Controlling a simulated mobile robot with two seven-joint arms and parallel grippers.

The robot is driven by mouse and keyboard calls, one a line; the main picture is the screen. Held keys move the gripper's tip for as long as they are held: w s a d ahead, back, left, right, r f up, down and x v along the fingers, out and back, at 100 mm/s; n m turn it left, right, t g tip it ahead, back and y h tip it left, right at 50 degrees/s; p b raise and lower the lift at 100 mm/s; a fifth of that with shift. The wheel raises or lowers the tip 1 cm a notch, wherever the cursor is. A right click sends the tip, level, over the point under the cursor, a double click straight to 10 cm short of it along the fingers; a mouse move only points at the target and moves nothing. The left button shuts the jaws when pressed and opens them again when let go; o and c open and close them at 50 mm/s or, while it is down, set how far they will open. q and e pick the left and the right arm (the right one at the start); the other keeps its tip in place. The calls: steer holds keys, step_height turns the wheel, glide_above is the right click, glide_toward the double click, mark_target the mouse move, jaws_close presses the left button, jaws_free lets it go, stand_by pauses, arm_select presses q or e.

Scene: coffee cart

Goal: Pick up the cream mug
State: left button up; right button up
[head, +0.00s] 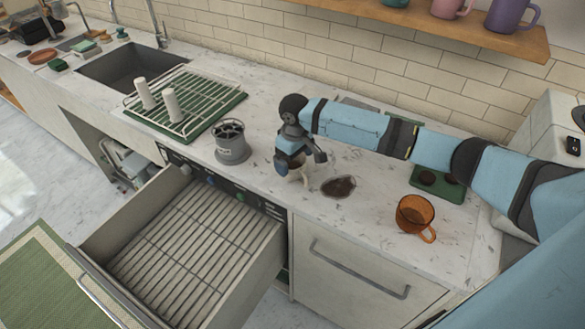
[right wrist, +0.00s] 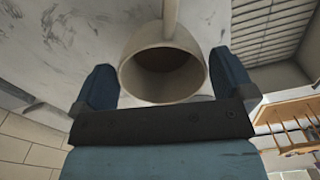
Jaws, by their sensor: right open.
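The cream mug (right wrist: 140,77) is in the right wrist view with its dark opening toward the camera and its handle at the top of the picture. My right gripper (right wrist: 163,82) is open, with one blue finger on each side of the mug's rim. In the head view, my right gripper (head: 302,165) is low over the counter and hides most of the mug. Whether the fingers touch the mug cannot be told. My left gripper is not in view.
A brown spill (head: 338,187) lies right of the gripper, with an orange glass mug (head: 413,213) farther right. A grey container (head: 231,146) stands to the left, before a dish rack (head: 206,92). An open drawer (head: 262,250) juts out below the counter (head: 330,225).

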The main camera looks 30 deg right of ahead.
mark_target(294, 166)
steer(key=shift+w+f, duration=0.1)
steer(key=shift+f, duration=1.75)
steer(key=c, duration=0.6)
steer(key=shift+c, duration=0.9)
steer(key=shift+r, duration=0.15)
